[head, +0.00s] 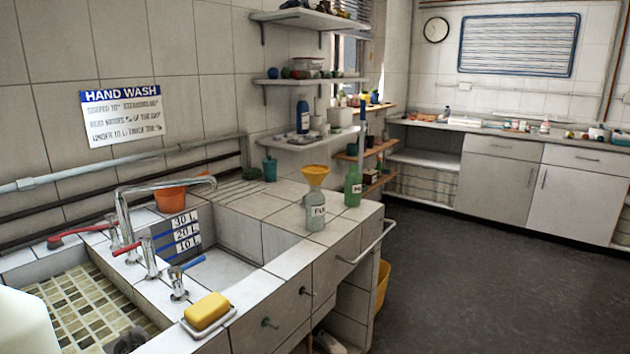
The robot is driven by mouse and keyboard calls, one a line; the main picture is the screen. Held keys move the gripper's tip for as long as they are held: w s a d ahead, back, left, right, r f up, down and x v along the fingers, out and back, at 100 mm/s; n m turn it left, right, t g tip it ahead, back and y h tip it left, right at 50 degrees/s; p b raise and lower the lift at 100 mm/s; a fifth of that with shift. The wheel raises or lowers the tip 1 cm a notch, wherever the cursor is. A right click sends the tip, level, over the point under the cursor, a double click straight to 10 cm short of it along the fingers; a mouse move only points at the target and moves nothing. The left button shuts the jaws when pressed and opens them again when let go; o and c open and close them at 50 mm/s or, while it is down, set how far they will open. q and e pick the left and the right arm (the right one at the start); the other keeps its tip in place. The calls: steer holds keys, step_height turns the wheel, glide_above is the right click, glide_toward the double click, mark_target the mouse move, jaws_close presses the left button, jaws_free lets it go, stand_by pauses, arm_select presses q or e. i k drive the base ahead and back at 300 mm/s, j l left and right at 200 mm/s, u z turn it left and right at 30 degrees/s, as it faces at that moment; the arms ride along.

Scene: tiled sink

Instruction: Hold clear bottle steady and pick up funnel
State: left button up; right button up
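A clear, greyish bottle (316,223) with a white label stands upright on the tiled counter, near its right edge. A yellow-orange funnel (315,173) sits on top of it, wide end up, apparently with its stem in the bottle's neck. The stem inside is too small to make out. Neither of my grippers can be seen in the head view, and nothing is touching the bottle or funnel.
A green bottle (353,188) stands close behind the clear bottle, to its right. A metal rail (372,243) runs along the counter's front. The tap (160,188), sink basin (215,268) and yellow soap (206,310) lie nearer. The dark floor (460,280) at right is clear.

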mark_target(315, 175)
steer(key=i+l+u, duration=0.15)
steer(key=u, duration=0.25)
steer(key=i+l+u, duration=0.1)
steer(key=u, duration=0.25)
steer(key=i+l+u, duration=0.1)
steer(key=l, duration=0.2)
steer(key=i+l+u, duration=0.15)
steer(key=l, duration=0.2)
steer(key=l+u, duration=0.1)
steer(key=l, duration=0.25)
steer(key=i+l, duration=0.15)
steer(key=l, duration=0.25)
steer(key=i+l+u, duration=0.1)
steer(key=l, duration=0.3)
